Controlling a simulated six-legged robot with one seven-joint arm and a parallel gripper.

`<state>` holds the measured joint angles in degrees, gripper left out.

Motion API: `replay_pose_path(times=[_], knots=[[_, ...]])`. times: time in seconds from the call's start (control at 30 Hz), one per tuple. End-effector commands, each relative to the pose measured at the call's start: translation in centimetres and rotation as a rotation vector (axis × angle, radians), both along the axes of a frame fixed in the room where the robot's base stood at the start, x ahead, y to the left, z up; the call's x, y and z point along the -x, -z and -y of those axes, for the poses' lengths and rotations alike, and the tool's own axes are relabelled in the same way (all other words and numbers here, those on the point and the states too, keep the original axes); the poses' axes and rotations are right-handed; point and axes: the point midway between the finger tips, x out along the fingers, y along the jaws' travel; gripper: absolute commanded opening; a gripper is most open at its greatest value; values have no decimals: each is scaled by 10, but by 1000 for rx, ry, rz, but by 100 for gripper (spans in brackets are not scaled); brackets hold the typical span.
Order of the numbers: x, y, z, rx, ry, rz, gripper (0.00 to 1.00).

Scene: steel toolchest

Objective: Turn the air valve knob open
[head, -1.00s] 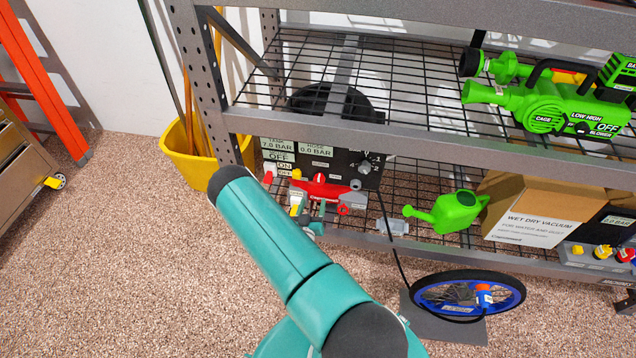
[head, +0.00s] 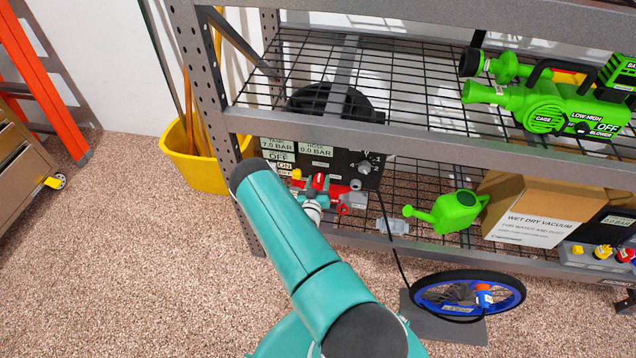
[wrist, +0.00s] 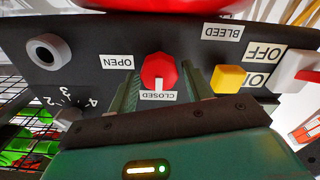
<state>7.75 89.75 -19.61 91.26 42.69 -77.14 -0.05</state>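The air valve knob (wrist: 158,72) is red and faceted on a dark panel in the wrist view. A white mark on its lower side faces the CLOSED label (wrist: 157,96). The OPEN label (wrist: 117,61) is to its left; both labels appear upside down. My gripper (wrist: 163,74) is open, one teal finger on each side of the knob, and I see gaps between the fingers and the knob. In the head view my gripper (head: 313,198) is at the compressor panel (head: 345,168) on the lower shelf, and I cannot make out the knob there.
A yellow knob (wrist: 228,78) sits right of the air valve knob, beneath BLEED. A white-and-red switch (wrist: 295,72) is farther right. A grey round fitting (wrist: 49,52) is left. Shelf post (head: 205,90), green watering can (head: 455,211) and blue-rimmed wheel (head: 470,296) stand nearby.

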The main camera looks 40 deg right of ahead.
Motion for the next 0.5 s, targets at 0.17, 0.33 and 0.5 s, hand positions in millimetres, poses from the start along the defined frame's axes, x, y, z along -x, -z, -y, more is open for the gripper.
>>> replay_pose_path(times=[0.17, 0.33, 0.5], knots=[[0, 0, 0, 0, 0, 0, 14], [0, 0, 0, -3, 0, 4, 14], [0, 0, 0, -20, 1, 28, 14]])
